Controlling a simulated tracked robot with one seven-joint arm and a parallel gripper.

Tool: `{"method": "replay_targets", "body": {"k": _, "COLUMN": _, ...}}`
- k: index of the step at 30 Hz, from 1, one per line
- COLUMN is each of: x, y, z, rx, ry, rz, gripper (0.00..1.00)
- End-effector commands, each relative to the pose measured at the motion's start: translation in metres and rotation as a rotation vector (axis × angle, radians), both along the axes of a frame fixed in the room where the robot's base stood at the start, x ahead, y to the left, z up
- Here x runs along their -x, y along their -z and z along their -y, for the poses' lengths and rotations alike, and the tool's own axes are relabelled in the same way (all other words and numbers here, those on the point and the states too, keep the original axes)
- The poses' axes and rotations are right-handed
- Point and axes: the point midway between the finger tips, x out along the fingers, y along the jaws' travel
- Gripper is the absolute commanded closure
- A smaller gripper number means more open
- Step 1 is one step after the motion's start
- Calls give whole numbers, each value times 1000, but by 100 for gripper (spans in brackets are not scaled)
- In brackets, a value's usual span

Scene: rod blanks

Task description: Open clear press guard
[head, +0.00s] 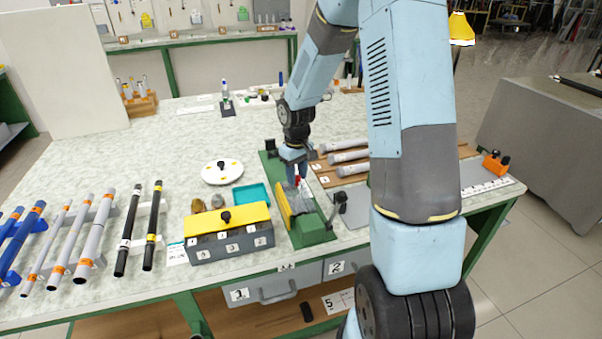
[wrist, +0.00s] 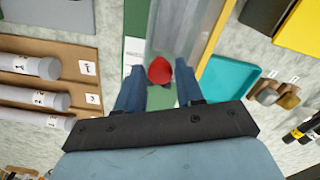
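The press has a green base (head: 316,234) and stands near the table's front edge, right of the yellow-lidded box. Its clear guard (head: 301,207) lies over it and looks lowered. In the wrist view the guard (wrist: 182,28) is a see-through panel running away from me, with a red knob (wrist: 159,70) at its near end. My gripper (head: 297,178) is at the guard's far end, pointing down. In the wrist view my gripper (wrist: 158,78) is open, its two blue fingers on either side of the red knob with small gaps.
A grey box with a yellow lid (head: 228,217) and a teal tray (head: 252,194) stand left of the press. Grey rods (head: 347,156) lie on a wooden rack behind it to the right. A black lever knob (head: 340,197) stands at the press's right side.

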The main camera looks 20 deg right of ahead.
Motion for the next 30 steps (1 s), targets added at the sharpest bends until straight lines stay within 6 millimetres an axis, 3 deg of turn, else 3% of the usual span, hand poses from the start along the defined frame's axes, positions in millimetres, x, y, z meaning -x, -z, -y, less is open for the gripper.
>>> {"method": "replay_targets", "body": {"k": 11, "x": 0, "y": 0, "z": 0, "rx": 0, "ry": 0, "rz": 0, "gripper": 100}}
{"method": "replay_targets", "body": {"k": 19, "x": 0, "y": 0, "z": 0, "rx": 0, "ry": 1, "rz": 0, "gripper": 100}}
{"method": "replay_targets", "body": {"k": 20, "x": 0, "y": 0, "z": 20, "rx": 0, "ry": 7, "rz": 1, "gripper": 100}}
{"method": "replay_targets", "body": {"k": 22, "x": 0, "y": 0, "z": 10, "rx": 2, "ry": 2, "rz": 0, "gripper": 100}}
{"method": "replay_targets", "body": {"k": 30, "x": -1, "y": -3, "z": 3, "rx": 37, "ry": 4, "rz": 1, "gripper": 100}}
